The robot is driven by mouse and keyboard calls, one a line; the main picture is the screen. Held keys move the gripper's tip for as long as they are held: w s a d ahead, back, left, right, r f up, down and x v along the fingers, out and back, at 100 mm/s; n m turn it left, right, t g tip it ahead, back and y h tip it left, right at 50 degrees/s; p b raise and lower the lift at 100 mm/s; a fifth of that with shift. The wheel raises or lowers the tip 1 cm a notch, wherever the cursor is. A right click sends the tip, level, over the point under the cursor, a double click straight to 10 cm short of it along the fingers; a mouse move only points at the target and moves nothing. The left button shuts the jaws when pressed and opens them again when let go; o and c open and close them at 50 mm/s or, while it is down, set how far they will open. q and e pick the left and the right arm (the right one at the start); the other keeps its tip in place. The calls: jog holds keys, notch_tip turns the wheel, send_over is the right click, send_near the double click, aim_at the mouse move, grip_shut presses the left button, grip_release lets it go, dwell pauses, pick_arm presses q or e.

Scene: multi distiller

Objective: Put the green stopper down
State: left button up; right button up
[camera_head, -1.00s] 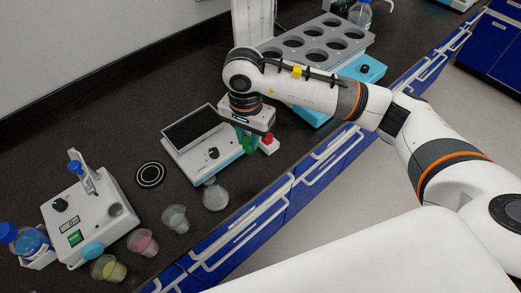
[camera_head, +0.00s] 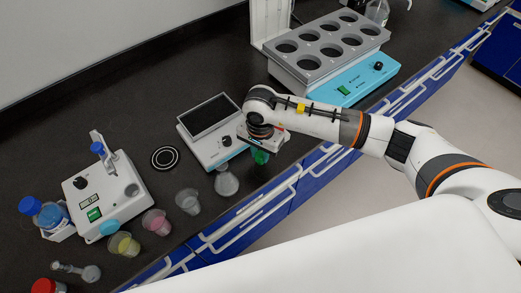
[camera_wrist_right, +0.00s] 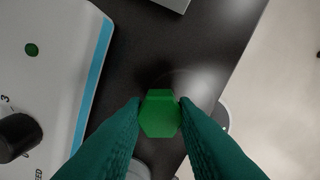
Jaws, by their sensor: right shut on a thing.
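My right gripper (camera_wrist_right: 160,118) is shut on the green stopper (camera_wrist_right: 159,114), with one teal finger on each side of it. In the head view the stopper (camera_head: 261,157) shows as a small green patch under my right wrist, over the bench beside the white device with the dark panel. A clear flask (camera_head: 227,181) stands just left of it. The dark bench top lies under the stopper in the wrist view; I cannot tell whether the stopper touches it. My left gripper is not in view.
The white device (camera_head: 213,152) stands left of the gripper and the bench's front edge is close on the right. Clear, pink (camera_head: 156,222) and yellow (camera_head: 123,244) cups stand in the lower left. A grey rack (camera_head: 329,46) of round holes stands behind my arm.

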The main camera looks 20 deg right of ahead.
aim_at(261, 154)
jog(key=shift+f, duration=0.1)
jog(key=o, duration=0.5)
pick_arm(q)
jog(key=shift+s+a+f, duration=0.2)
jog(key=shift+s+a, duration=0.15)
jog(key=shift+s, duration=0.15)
pick_arm(e)
jog(key=o, duration=0.4)
jog(key=shift+r, duration=0.3)
pick_arm(q)
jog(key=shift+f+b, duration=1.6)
jog(key=shift+b, duration=0.15)
pick_arm(e)
jog(key=shift+r, duration=5.85)
